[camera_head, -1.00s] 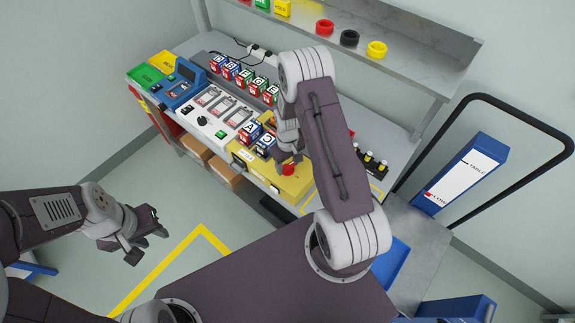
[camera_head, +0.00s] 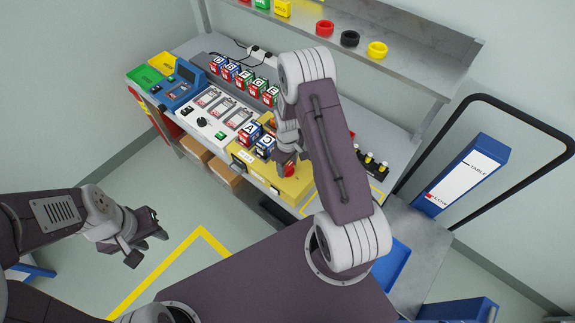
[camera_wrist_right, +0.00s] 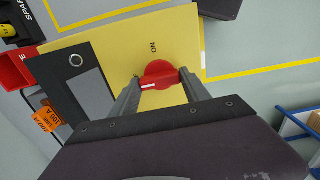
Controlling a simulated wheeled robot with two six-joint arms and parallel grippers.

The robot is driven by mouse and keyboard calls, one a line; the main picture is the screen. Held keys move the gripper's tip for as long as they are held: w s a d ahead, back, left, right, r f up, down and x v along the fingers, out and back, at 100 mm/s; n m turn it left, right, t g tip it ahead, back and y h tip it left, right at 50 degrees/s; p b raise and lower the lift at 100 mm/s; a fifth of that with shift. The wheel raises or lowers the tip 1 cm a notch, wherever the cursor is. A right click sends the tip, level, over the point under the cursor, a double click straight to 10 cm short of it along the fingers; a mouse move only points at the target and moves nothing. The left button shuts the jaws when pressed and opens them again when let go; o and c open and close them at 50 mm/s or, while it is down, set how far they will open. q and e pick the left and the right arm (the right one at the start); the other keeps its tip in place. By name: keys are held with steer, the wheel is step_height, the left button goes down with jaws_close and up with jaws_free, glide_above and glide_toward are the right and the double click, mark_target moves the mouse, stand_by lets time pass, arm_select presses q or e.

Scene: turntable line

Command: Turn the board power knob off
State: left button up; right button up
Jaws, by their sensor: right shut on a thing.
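The red power knob (camera_wrist_right: 158,74) sits on the yellow board (camera_wrist_right: 120,50) in the right wrist view. A white mark shows on the knob's lower left, and the printed word ON is above it on the board. My right gripper (camera_wrist_right: 160,82) is shut on the knob, one finger on each side. In the head view the knob (camera_head: 289,171) shows just below my right gripper (camera_head: 287,157), at the right part of the yellow board (camera_head: 290,187). My left gripper (camera_head: 147,245) hangs open and empty over the floor at the left.
Lettered cubes (camera_head: 247,134) stand on the board's left side. A blue device (camera_head: 181,87) and a white panel (camera_head: 200,122) lie farther left on the bench. A shelf (camera_head: 400,35) with coloured rings is behind. A black-handled cart (camera_head: 415,225) stands at the right.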

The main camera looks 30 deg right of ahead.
mark_target(288, 167)
steer(key=o, duration=1.4)
step_height(288, 167, up, 9)
steer(key=shift+f+b, duration=0.1)
steer(key=shift+b, duration=0.8)
steer(key=shift+r, duration=0.2)
